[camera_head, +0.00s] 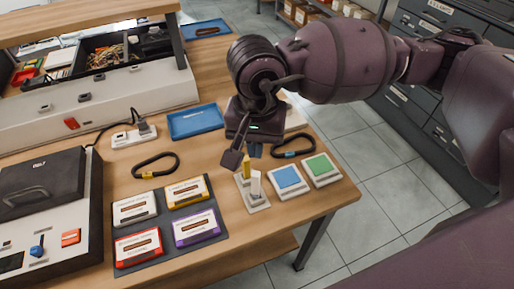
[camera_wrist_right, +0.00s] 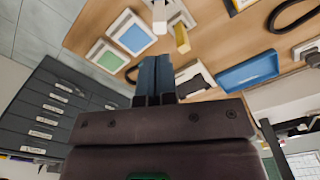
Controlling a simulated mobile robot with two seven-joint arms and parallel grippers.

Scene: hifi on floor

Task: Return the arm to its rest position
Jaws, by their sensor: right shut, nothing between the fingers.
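My right arm comes in from the right in the head view, and its gripper (camera_head: 245,155) points down over the wooden table (camera_head: 235,235). In the right wrist view the two dark blue fingers (camera_wrist_right: 155,78) are together with nothing between them. A white base (camera_head: 258,206) with a yellow upright piece (camera_head: 247,168) and a white one (camera_head: 255,184) stands just below and in front of the gripper; I cannot tell from the head view how far apart they are. My left gripper is not in view.
Blue (camera_head: 287,178) and green (camera_head: 320,167) pads, a dark loop (camera_head: 293,151) and a blue tray (camera_head: 195,122) lie nearby. Several cassettes rest on a dark mat (camera_head: 172,221) at the left front. Drawer cabinets (camera_head: 405,100) stand behind; open floor (camera_head: 350,145) lies right of the table.

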